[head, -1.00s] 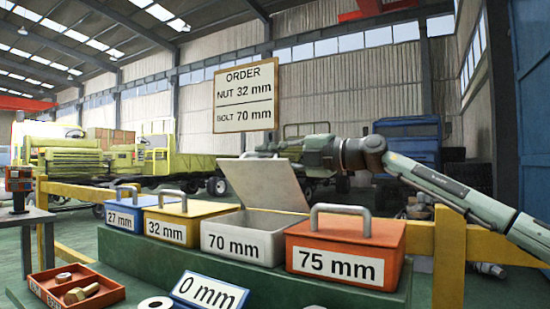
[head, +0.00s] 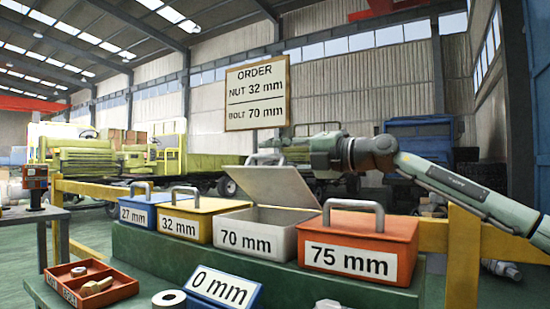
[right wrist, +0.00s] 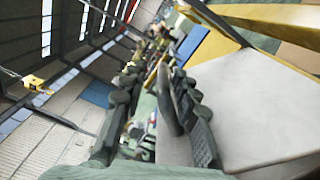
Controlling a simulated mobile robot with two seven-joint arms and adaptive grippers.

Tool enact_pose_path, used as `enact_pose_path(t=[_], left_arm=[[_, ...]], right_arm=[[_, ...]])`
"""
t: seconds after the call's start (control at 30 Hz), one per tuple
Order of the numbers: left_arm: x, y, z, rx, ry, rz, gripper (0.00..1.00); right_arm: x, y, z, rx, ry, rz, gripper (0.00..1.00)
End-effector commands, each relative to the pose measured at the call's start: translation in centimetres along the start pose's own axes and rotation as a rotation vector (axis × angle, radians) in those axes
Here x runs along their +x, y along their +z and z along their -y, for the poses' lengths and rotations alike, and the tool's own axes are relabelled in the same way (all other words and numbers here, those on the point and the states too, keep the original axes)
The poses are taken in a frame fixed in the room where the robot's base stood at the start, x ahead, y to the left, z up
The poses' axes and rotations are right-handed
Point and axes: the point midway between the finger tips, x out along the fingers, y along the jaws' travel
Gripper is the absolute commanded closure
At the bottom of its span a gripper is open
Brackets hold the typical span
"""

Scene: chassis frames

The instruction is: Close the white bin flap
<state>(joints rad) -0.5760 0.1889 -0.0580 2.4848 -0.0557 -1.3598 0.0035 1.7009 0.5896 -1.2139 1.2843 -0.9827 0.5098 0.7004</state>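The white bin (head: 243,239) labelled 70 mm stands on a green bench between the 32 mm and 75 mm bins. Its flap (head: 277,186) is raised and leans back, so the bin's inside partly shows. The flap's grey handle (head: 263,159) is on its back side near the upper edge. My right gripper (head: 275,150) is behind the flap at the handle, its fingertips partly hidden. In the right wrist view its fingers (right wrist: 160,110) are apart, with the dark handle (right wrist: 170,98) between them and the pale flap (right wrist: 250,110) to the right. My left gripper is out of view.
A blue bin (head: 142,211), a yellow bin (head: 190,220) and an orange bin (head: 357,247) have shut lids with handles. An order sign (head: 257,93) stands behind. A red tray (head: 90,284) and a 0 mm plate (head: 222,288) are in front.

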Motion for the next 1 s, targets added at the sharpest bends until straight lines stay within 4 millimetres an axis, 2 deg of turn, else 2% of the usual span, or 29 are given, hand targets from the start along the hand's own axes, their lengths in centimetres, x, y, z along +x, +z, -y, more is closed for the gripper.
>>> enact_pose_path(t=[0.27,0.37,0.47,0.8,1.0], left_arm=[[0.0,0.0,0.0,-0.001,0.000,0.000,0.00],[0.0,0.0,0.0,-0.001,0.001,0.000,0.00],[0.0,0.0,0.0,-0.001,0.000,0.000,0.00],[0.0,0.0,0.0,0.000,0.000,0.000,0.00],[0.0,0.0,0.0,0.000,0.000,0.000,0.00]], right_arm=[[-0.1,0.1,0.2,0.000,-0.003,0.002,0.67],[-0.7,0.2,0.3,0.000,-0.003,0.004,0.67],[-2.1,0.3,0.3,0.000,-0.003,0.005,0.67],[-9.1,0.1,0.3,0.001,-0.003,0.004,0.67],[-11.5,0.0,0.2,0.000,-0.002,0.001,0.67]])
